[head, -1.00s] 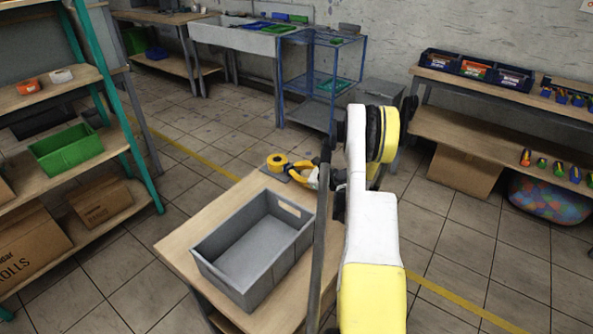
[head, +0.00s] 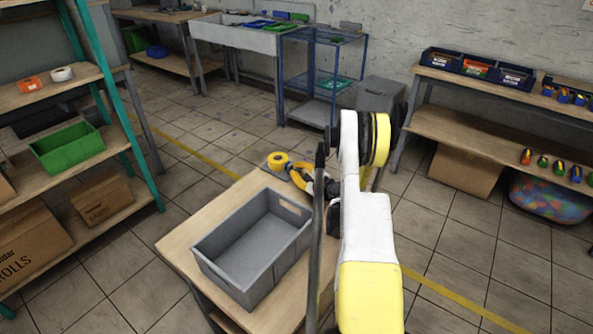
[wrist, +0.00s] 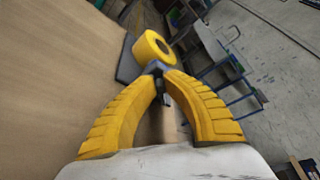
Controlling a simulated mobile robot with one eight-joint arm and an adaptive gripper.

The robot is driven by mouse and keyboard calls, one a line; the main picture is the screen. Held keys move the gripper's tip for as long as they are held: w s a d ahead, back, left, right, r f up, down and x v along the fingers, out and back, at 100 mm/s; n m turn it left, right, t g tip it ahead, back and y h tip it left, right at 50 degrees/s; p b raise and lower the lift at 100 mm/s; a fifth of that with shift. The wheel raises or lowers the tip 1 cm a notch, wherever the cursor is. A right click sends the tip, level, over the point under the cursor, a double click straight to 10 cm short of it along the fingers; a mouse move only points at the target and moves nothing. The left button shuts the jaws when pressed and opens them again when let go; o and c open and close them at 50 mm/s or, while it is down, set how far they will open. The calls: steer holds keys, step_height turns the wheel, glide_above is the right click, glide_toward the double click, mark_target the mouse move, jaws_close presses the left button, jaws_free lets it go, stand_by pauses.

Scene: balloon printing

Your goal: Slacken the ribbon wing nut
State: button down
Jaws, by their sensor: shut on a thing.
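A yellow ribbon roll (head: 278,161) stands on a small dark base at the far corner of the wooden table. It also shows in the wrist view (wrist: 153,47), just beyond the fingertips, with the dark base plate (wrist: 127,62) beside it. My gripper (head: 293,169) has yellow fingers that reach to the near side of the roll. In the wrist view the fingertips (wrist: 157,70) come together on a small dark grey part, which I take to be the wing nut (wrist: 155,67). The fingertips hide most of it, so its shape and turn cannot be told.
A grey open crate (head: 217,268) stands on the table (head: 178,243), near my arm, and looks empty. A teal-framed shelf is at the left, a blue wire rack (head: 318,80) at the back, and a wooden bench with bins at the right. The floor between is clear.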

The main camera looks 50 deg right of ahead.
steer(key=c, duration=1.5)
jaws_free()
steer(key=shift+o, duration=0.2)
